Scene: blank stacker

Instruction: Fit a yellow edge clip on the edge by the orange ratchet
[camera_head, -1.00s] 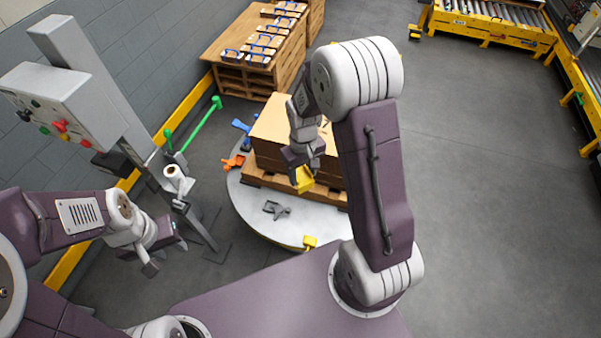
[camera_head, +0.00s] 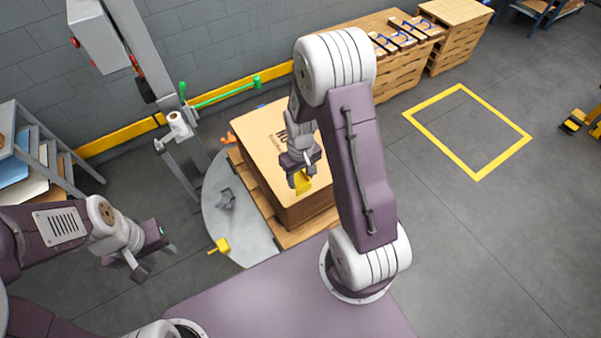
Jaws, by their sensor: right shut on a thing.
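My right gripper (camera_head: 301,178) is shut on a yellow edge clip (camera_head: 303,184) and holds it at the near right side of the brown carton stack (camera_head: 259,142); I cannot tell whether the clip touches the stack. The stack sits on a wooden pallet on a round grey turntable (camera_head: 216,193). The orange ratchet (camera_head: 228,138) is small at the far left side of the stack. A second yellow piece (camera_head: 219,246) lies at the turntable's near edge. My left gripper (camera_head: 154,262) is empty, fingers apart, left of the turntable.
A grey ratchet-like part (camera_head: 226,198) lies on the turntable. A grey post with a green arm (camera_head: 227,93) and a white roll (camera_head: 178,124) stands behind at left. A shelf (camera_head: 40,150) stands far left.

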